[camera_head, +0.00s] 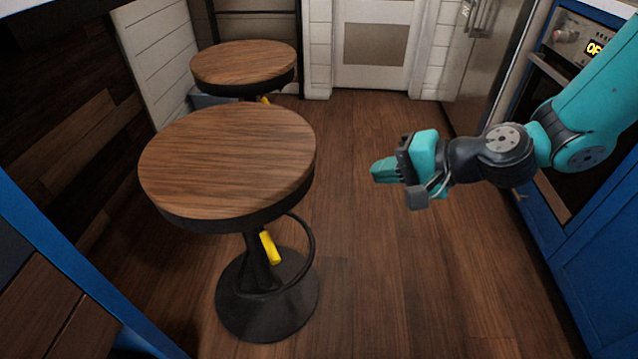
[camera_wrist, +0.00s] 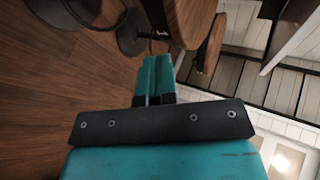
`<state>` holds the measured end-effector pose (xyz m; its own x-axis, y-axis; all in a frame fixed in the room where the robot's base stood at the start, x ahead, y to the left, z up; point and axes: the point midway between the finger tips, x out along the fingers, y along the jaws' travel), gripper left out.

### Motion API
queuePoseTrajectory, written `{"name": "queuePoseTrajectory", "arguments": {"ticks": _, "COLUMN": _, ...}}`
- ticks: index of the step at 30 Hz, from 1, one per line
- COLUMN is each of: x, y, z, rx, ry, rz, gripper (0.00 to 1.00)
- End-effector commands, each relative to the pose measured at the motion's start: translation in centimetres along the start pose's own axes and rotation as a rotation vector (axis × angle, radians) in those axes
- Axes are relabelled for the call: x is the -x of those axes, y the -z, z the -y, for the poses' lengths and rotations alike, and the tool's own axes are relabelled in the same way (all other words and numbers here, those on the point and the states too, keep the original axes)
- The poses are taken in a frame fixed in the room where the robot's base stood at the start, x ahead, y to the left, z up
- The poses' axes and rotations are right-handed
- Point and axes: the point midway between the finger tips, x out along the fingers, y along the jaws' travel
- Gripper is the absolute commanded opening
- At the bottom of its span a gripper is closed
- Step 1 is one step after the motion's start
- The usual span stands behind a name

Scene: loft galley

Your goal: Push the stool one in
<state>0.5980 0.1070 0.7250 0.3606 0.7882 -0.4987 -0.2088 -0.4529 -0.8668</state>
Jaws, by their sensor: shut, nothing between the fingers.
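Two round stools with wooden seats stand on the left side in the head view. The near stool (camera_head: 228,160) has a black rim, a dark post with a yellow lever, a foot ring and a round black base (camera_head: 268,310). The far stool (camera_head: 243,66) is partly hidden behind it. I cannot tell which is stool one. My gripper (camera_head: 378,171) is to the right of the near stool, apart from it, shut and empty, pointing left. In the wrist view my shut fingers (camera_wrist: 154,75) point toward the stools, with a wooden seat (camera_wrist: 190,20) just beyond.
A blue cabinet (camera_head: 600,235) and an oven (camera_head: 560,75) stand along the right, behind my arm. A dark counter edge (camera_head: 50,8) and dark wood panel (camera_head: 60,110) are at the left. A white door (camera_head: 375,45) is at the back. The wooden floor (camera_head: 370,270) between is clear.

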Motion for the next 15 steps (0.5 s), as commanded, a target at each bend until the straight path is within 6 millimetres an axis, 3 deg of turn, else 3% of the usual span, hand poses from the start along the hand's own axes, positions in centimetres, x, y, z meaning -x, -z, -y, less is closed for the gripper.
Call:
{"name": "queuePoseTrajectory", "arguments": {"ticks": 5, "x": -2.6, "y": -0.2, "z": 0.0, "rx": 0.003, "ry": 0.0, "rz": 0.006, "gripper": 0.0}}
{"name": "queuePoseTrajectory", "arguments": {"ticks": 15, "x": -9.8, "y": -0.2, "z": -0.1, "rx": 0.005, "ry": -0.001, "rz": 0.005, "gripper": 0.0}}
